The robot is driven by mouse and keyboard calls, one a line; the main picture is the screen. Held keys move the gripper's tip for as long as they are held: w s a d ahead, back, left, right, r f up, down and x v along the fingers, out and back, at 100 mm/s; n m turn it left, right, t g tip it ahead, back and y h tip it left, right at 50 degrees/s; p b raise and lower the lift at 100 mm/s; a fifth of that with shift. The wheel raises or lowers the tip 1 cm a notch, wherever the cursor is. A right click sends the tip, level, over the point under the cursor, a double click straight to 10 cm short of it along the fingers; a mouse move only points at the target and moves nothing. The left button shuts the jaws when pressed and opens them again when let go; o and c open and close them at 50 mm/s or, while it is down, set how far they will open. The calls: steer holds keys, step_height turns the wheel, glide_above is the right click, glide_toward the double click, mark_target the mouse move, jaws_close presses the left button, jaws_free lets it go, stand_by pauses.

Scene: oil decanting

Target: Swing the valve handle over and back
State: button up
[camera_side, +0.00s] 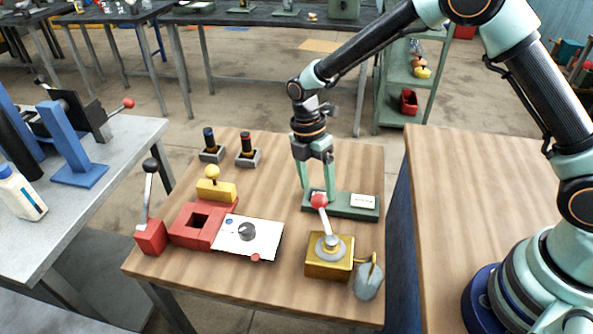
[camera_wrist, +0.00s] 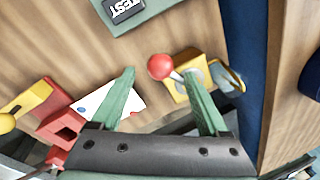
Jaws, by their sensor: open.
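The valve is a brass-yellow box (camera_side: 330,262) with a round silver top at the table's front right. Its handle is a short silver lever with a red ball knob (camera_side: 319,200), leaning back and left in the side view. My gripper (camera_side: 318,190) points down, with its two green fingers apart and empty. In the side view the fingertips are just behind and above the red ball. In the wrist view the red ball (camera_wrist: 160,66) shows between the fingertips (camera_wrist: 158,74); I cannot tell whether they touch it.
A green plate (camera_side: 350,212) with a white label lies behind the valve. A grey vessel (camera_side: 368,282) stands right of it. Left are a white panel (camera_side: 250,238) with a dial, a red block (camera_side: 195,226), a yellow-knobbed piece (camera_side: 215,188) and a black-knobbed lever (camera_side: 150,205). Two small joysticks stand behind.

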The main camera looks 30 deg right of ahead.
mark_target(318, 194)
steer(key=shift+s+f, duration=0.2)
steer(key=shift+f, duration=0.65)
steer(key=shift+s+f, duration=0.15)
steer(key=shift+f, duration=0.65)
jaws_close()
